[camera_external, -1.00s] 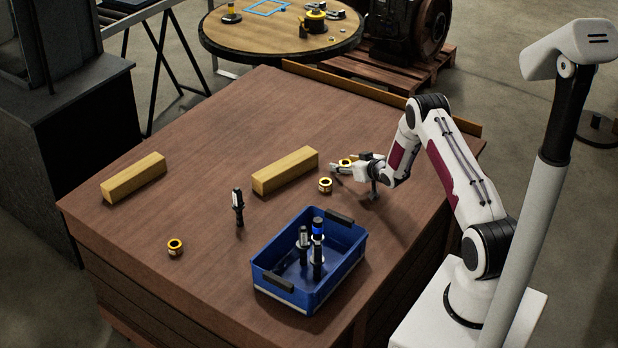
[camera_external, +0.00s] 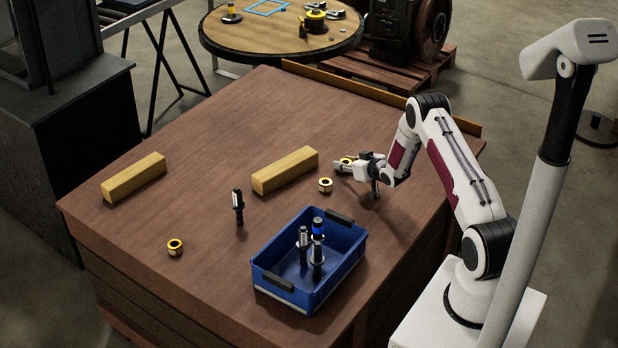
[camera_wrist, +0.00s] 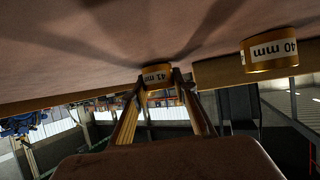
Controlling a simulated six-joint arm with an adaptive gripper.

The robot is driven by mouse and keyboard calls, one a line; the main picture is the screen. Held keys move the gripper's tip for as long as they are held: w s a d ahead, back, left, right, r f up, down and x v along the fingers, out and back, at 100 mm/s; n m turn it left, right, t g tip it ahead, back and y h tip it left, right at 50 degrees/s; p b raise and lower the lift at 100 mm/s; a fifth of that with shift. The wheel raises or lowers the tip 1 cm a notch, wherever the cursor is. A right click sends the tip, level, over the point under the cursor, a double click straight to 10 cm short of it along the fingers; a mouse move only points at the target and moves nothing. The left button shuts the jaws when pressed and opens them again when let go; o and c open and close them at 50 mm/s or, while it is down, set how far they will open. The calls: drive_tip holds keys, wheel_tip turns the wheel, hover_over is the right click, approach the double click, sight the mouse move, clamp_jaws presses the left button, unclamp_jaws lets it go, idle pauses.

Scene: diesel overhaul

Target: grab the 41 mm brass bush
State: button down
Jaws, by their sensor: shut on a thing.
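The 41 mm brass bush (camera_wrist: 157,74) is a short gold ring with a white "41 mm" label, upside down in the wrist view. My gripper (camera_wrist: 160,84) is shut on it, one finger on each side. In the external view my gripper (camera_external: 344,168) is low over the right part of the table, and the bush (camera_external: 347,159) is partly hidden by the fingers. I cannot tell whether the bush still touches the table. A second bush labelled "40 mm" (camera_wrist: 269,50) stands apart to the right in the wrist view.
Close by on the wooden table (camera_external: 200,290) is another bush (camera_external: 325,185); one more (camera_external: 175,247) is at front left. Two yellow blocks (camera_external: 285,171) (camera_external: 134,177), a dark upright tool (camera_external: 238,207) and a blue bin (camera_external: 345,283) holding several tools stand around.

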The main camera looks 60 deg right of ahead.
sight(346, 162)
drive_tip(key=shift+r, duration=4.9)
